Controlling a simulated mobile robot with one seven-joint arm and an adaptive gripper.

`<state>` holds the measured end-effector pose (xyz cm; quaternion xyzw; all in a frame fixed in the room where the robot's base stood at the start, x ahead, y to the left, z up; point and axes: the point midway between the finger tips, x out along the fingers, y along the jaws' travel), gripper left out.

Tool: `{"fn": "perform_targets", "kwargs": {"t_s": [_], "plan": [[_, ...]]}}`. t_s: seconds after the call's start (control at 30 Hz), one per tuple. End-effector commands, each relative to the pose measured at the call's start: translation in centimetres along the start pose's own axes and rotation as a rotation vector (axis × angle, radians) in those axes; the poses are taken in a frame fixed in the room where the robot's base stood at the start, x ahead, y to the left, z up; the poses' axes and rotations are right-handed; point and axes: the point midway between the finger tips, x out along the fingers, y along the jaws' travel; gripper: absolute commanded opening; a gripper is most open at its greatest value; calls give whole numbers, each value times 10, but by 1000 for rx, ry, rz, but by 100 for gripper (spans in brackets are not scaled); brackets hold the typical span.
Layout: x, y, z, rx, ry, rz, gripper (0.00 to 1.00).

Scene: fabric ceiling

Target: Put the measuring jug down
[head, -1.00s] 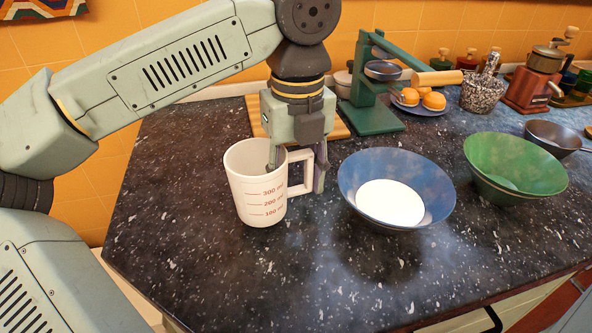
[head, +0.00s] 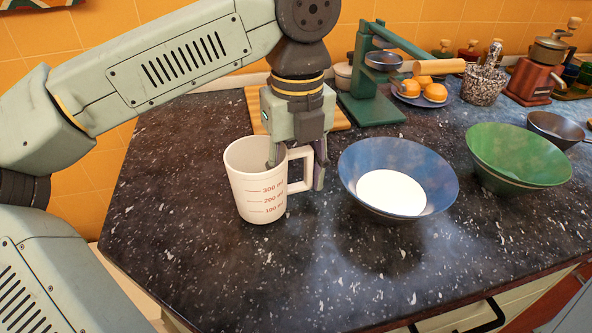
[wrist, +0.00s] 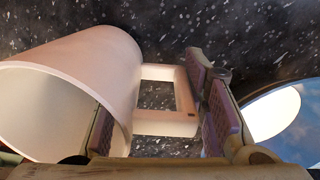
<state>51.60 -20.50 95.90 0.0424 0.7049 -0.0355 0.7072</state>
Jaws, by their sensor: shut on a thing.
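The white measuring jug (head: 250,199) with red volume marks stands upright in the head view, left of the blue bowl. Its base is at or very near the dark speckled counter (head: 200,270); I cannot tell whether it touches. My gripper (head: 296,178) points down over the jug's handle side and is shut on it. One finger reaches inside the rim and the other is outside the handle. The wrist view shows the jug (wrist: 90,75) lying across the left, its handle (wrist: 165,122) between the fingers. The jug's inside appears empty where visible.
A blue bowl (head: 355,170) with white contents stands close to the right of my gripper. A green bowl (head: 510,160) is farther right. A green press (head: 368,100) and a wooden board (head: 340,121) are behind. The counter's front and left are clear.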

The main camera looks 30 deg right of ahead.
Motion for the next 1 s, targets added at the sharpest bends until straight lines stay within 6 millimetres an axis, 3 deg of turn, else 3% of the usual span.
{"fn": "perform_targets", "kwargs": {"t_s": [0.43, 0.47, 0.8, 1.0], "plan": [[10, 0, 0, 0, 0, 0, 5], [10, 0, 0, 0, 0, 0, 42], [10, 0, 0, 0, 0, 0, 63], [10, 0, 0, 0, 0, 0, 63]]}}
